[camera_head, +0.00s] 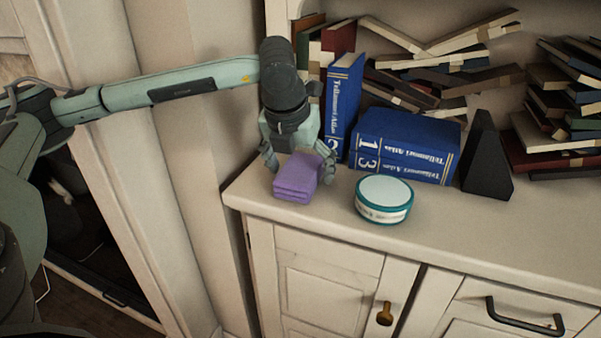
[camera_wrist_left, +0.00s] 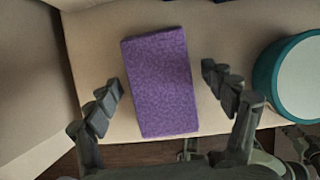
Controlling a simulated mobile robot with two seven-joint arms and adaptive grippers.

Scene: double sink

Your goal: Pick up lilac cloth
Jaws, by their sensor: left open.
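The lilac cloth (camera_head: 297,177) is a folded purple block near the left front corner of the cabinet top. In the left wrist view the cloth (camera_wrist_left: 160,83) lies between the two fingers, with a gap on each side. My left gripper (camera_head: 298,165) is open and comes down over the cloth from above. Its fingers show in the wrist view (camera_wrist_left: 170,95), one left and one right of the cloth, seemingly not touching it. My right gripper is not in view.
A round teal tin (camera_head: 384,198) stands just right of the cloth. Blue atlas books (camera_head: 407,143), one of them upright (camera_head: 343,100), are behind. A black wedge (camera_head: 487,155) and piled books (camera_head: 560,100) are farther right. The cabinet top (camera_head: 460,215) is clear along the front right.

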